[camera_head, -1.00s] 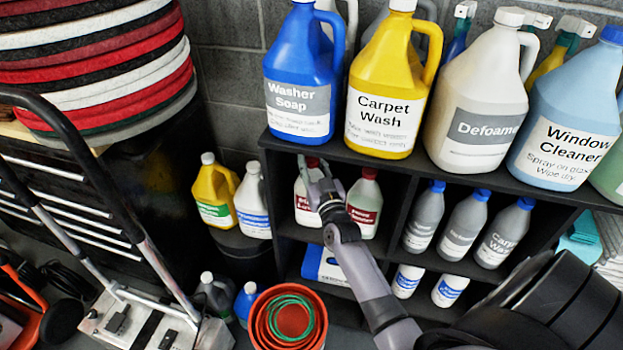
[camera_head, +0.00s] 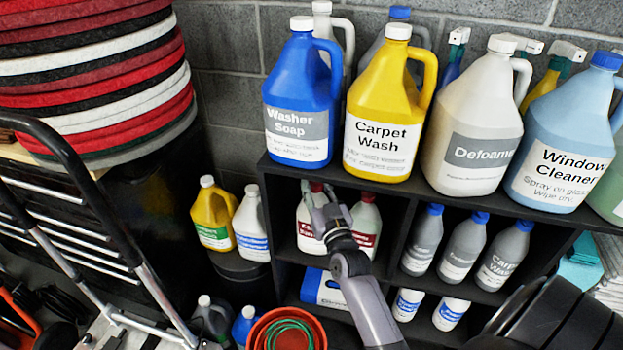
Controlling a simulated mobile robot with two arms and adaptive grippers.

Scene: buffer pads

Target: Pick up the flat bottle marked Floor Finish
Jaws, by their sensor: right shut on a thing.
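Two pale bottles with red caps stand side by side in the upper left compartment of the black shelf unit. The left one (camera_head: 306,232) has a label partly covered by my gripper, so its name is not readable. The right one (camera_head: 367,222) has a red label, also partly hidden. My right gripper (camera_head: 326,212) reaches in from below, with its fingers around the upper part of the left red-capped bottle, shut on it. The bottle appears upright in its compartment. My left gripper is not in view.
Large jugs, including Washer Soap (camera_head: 297,110) and Carpet Wash (camera_head: 383,120), stand on the shelf top (camera_head: 390,184) close above. Grey bottles (camera_head: 460,248) fill the compartment to the right. A yellow jug (camera_head: 212,215) stands left. A red bucket (camera_head: 262,325) is below.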

